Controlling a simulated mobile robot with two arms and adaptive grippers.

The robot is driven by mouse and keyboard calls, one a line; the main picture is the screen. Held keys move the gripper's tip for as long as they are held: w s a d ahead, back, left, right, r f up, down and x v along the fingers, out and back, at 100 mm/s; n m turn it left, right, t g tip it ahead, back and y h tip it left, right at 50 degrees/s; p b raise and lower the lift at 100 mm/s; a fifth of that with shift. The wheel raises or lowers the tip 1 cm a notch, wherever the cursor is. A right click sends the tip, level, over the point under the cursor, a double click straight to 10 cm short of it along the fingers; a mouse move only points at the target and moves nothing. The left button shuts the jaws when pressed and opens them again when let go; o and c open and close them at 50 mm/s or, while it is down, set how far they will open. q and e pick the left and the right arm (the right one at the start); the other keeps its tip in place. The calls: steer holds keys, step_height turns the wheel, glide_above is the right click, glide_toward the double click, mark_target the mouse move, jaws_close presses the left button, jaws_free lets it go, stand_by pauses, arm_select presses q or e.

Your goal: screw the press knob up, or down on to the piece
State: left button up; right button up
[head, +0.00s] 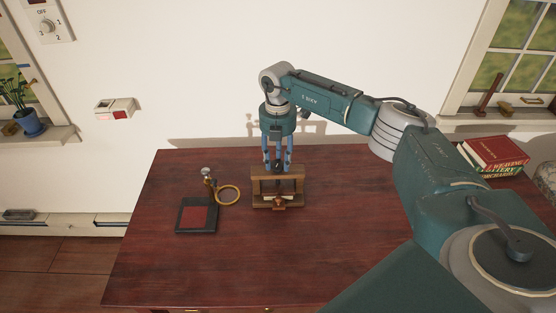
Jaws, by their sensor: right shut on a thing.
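The press (256,188), a small brown wooden frame, stands upright on the dark red table. My right gripper (278,168) reaches down from above on its blue fingers and is shut on the dark press knob (278,167) at the top of the frame. The fingers hide much of the knob. A pale flat piece (264,200) shows low in the press, with a small reddish-brown part in front of it. I cannot tell whether the press touches the piece. My left gripper is not in view.
Left of the press, a black pad with a red top (198,216) lies on the table (330,240), beside a brass ring (228,195) and a small gauge-like item (207,173). Books (494,152) are stacked at the right, beyond my arm. The table front is clear.

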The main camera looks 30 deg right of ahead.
steer(key=n+b, duration=0.1)
steer(key=n, duration=0.4)
steer(key=shift+a+f+n, duration=0.1)
steer(key=shift+a+n, duration=0.05)
steer(key=shift+n, duration=0.25)
steer(key=n+b, duration=0.1)
steer(key=n, duration=0.3)
steer(key=shift+s, duration=0.1)
steer(key=n+b, duration=0.1)
steer(key=n, duration=0.4)
steer(key=shift+n, duration=0.4)
steer(key=n+b, duration=0.1)
steer(key=n, duration=0.3)
steer(key=shift+n, duration=0.3)
steer(key=n, duration=0.4)
steer(key=shift+d+n+b, duration=0.2)
steer(key=shift+n+b, duration=0.1)
steer(key=n, duration=0.5)
steer(key=shift+b, duration=0.35)
steer(key=n, duration=0.5)
steer(key=shift+d+n, duration=0.1)
steer(key=shift+n, duration=0.3)
steer(key=n, duration=0.4)
steer(key=shift+n+b, duration=0.3)
steer(key=shift+b, duration=0.1)
steer(key=shift+w+r, duration=0.2)
